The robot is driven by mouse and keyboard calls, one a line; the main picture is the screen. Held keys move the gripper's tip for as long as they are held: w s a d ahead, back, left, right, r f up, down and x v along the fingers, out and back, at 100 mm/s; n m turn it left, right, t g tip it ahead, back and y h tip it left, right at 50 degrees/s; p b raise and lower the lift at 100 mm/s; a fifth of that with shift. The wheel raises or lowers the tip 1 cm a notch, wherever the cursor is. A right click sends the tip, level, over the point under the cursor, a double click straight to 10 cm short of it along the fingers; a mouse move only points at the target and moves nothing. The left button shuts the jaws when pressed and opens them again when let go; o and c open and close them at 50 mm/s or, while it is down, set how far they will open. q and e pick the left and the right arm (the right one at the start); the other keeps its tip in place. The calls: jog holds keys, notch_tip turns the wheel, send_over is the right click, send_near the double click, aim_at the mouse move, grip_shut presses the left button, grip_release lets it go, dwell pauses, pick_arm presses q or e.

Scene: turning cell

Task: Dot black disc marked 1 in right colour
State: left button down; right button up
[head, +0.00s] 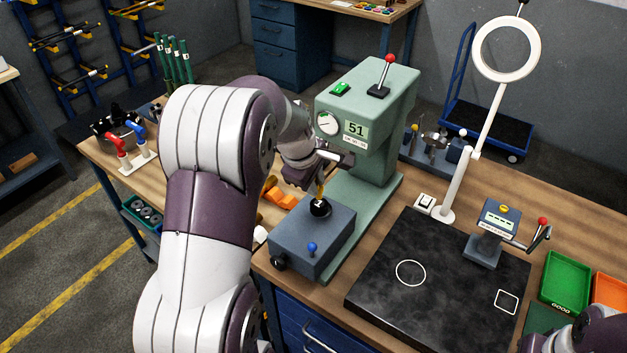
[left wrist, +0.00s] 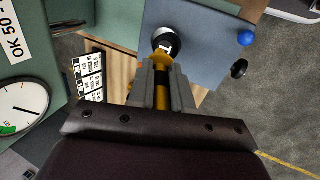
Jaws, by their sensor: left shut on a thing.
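The black disc marked 1 (head: 320,208) sits on top of the blue-grey block (head: 297,243) at the foot of the green tester (head: 385,130). The tester's display (head: 356,128) reads 51; a label below it is too small to read here, but starts "OK 50" in the left wrist view. My left gripper (head: 318,183) is shut on a yellow pen-like tool (left wrist: 161,88), tip toward the disc (left wrist: 166,42). I cannot tell whether the tip touches. My right gripper is not in view.
A black plate (head: 440,285) with white outlines lies right of the block. Orange pieces (head: 282,197) lie behind the block.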

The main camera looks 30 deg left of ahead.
pick_arm(q)
jog(key=shift+f+b, duration=0.35)
jog(key=shift+f, duration=0.2)
jog(key=shift+f, duration=0.1)
dwell(1.3)
notch_tip(320, 180, up, 7)
jog(key=p, duration=0.7)
